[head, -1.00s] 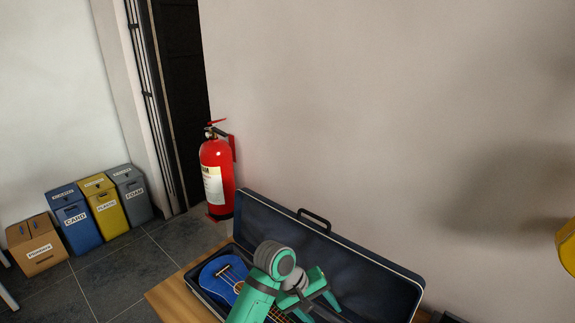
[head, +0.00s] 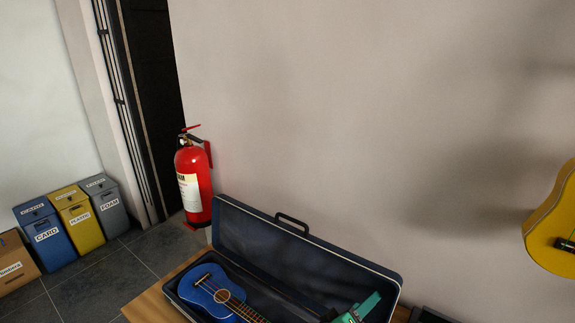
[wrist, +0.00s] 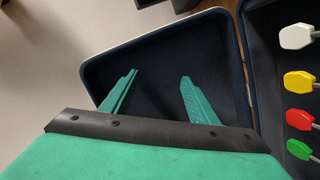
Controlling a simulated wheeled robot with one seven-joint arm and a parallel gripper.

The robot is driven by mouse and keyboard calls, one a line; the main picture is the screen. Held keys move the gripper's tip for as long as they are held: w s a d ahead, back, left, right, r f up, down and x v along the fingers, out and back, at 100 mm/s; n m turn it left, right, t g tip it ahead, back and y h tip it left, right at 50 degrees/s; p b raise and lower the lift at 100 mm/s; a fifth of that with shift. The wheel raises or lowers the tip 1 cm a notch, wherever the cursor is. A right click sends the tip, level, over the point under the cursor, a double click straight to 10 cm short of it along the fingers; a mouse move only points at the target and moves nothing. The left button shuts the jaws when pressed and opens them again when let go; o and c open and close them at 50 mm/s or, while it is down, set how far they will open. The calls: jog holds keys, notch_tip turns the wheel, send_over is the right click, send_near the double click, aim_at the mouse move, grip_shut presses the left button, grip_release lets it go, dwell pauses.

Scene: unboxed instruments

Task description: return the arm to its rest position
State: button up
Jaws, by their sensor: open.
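A green part of my arm or gripper (head: 360,308) shows at the bottom edge of the head view, in front of the open case. In the wrist view my gripper (wrist: 156,88) has its two green fingers spread apart with nothing between them, and the dark lining of the case (wrist: 160,62) behind them. The open dark blue case (head: 300,250) stands with its lid raised against the wall. A blue ukulele (head: 208,290) lies in it, to the left of the green part; the lower end of its neck is cut off by the frame.
The case rests on a wooden table (head: 150,303). A red fire extinguisher (head: 193,180) hangs on the wall to the left. A yellow guitar-like body (head: 550,225) is at the right edge. Several coloured knobs (wrist: 299,82) are at the right in the wrist view. Bins stand at far left.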

jog(key=s+a+f+t+y, duration=0.2)
jog(key=s, duration=0.3)
jog(key=s+a+f+t+y, duration=0.2)
jog(key=s+y, duration=0.1)
jog(key=s, duration=0.3)
jog(key=s+a+f+t+y, duration=0.2)
jog(key=s+y, duration=0.1)
jog(key=s, duration=0.2)
jog(key=shift+s+a+f+m+t, duration=0.15)
jog(key=shift+s+f+m+t, duration=0.15)
jog(key=shift+s+f+t, duration=0.1)
jog(key=s+a+m+g+y, duration=0.1)
jog(key=s+a, duration=0.5)
jog(key=s, duration=0.5)
jog(key=s+a+m+g+y, duration=0.1)
jog(key=s+a+m, duration=0.1)
jog(key=s+a, duration=0.5)
jog(key=s, duration=0.4)
jog(key=shift+s+f, duration=0.3)
jog(key=shift+s, duration=0.1)
